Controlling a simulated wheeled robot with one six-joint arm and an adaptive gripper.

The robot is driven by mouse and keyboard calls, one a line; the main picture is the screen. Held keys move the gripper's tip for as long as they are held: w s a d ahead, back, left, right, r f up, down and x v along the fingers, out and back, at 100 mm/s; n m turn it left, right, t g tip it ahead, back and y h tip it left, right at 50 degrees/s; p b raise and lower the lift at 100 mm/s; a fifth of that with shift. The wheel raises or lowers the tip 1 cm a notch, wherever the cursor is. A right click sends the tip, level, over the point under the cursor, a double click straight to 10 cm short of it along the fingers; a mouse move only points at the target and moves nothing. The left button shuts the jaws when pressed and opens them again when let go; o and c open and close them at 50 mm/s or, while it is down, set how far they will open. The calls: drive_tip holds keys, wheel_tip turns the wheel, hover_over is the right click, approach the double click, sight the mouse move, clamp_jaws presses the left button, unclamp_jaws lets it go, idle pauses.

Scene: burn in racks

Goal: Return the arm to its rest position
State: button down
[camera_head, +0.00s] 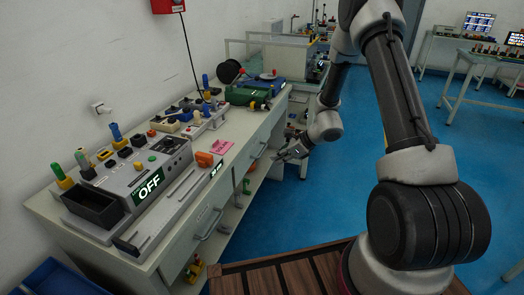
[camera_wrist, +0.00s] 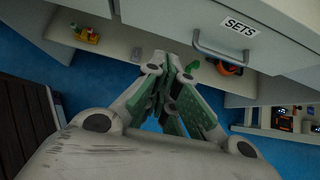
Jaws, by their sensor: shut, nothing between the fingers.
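My gripper (camera_head: 284,155) is at the front edge of the workbench, in front of its drawers, in the head view. Its fingers point left toward the bench. In the wrist view my gripper (camera_wrist: 174,68) is shut and empty, with its green-sided fingers close together. A drawer front with a metal handle (camera_wrist: 228,60) and a "SETS" label (camera_wrist: 239,25) is just beyond the fingers. Whether the fingers touch the bench I cannot tell. My arm reaches down from the upper right in the head view.
A lower shelf (camera_wrist: 120,40) holds small parts. A blue bin (camera_head: 58,280) is at the lower left. Blue floor (camera_head: 335,195) is open to the right of the bench.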

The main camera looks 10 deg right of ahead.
drive_tip(key=s+d+r+n+g, duration=0.1)
drive_tip(key=s+r+n+g, duration=0.1)
drive_tip(key=s+n, duration=0.4)
drive_tip(key=s+d+r+n+g, duration=0.1)
drive_tip(key=s+r+n+g, duration=0.2)
drive_tip(key=s, duration=0.4)
drive_tip(key=s+d+r+n+t+h, duration=0.2)
drive_tip(key=s+d+r+n, duration=0.3)
drive_tip(key=s+r, duration=0.5)
drive_tip(key=s+d+r+n+t+h, duration=0.2)
drive_tip(key=s+d+r+n+h, duration=0.3)
drive_tip(key=s+r+n, duration=0.5)
drive_tip(key=shift+s+d+r+n, duration=0.25)
drive_tip(key=shift+s+r, duration=0.5)
drive_tip(key=shift+r, duration=3.95)
drive_tip(key=shift+a, duration=0.1)
